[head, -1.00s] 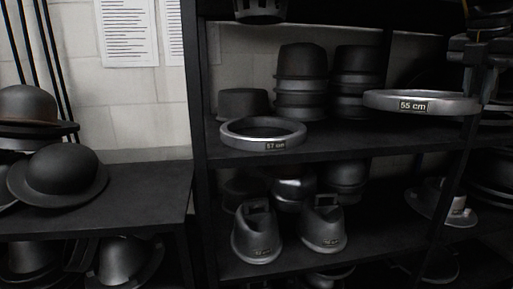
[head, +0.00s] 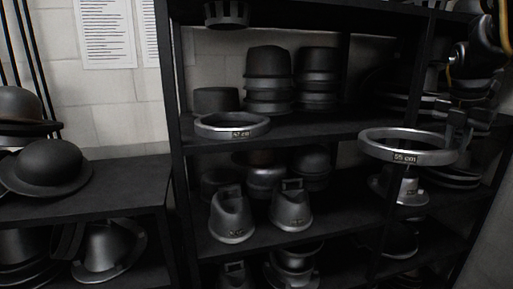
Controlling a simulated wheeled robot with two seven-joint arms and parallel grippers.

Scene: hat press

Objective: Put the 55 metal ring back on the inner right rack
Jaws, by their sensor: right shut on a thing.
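The 55 cm metal ring (head: 405,158) hangs in the air at the right of the head view, its label facing me. My right gripper (head: 455,135) is shut on the ring's right side and holds it roughly level, in front of the rack. The rack (head: 290,136) has a 57 cm ring (head: 232,134) lying on its upper shelf at the left. Bare shelf shows to the right of that ring. Part of the shelving behind the held ring is hidden. My left gripper is not in view.
Stacked hat blocks (head: 268,80) stand at the back of the upper shelf. A dark upright (head: 414,75) divides the rack near the held ring. Metal hat forms (head: 291,208) stand on the shelf below. A bowler hat (head: 48,168) lies on the left table.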

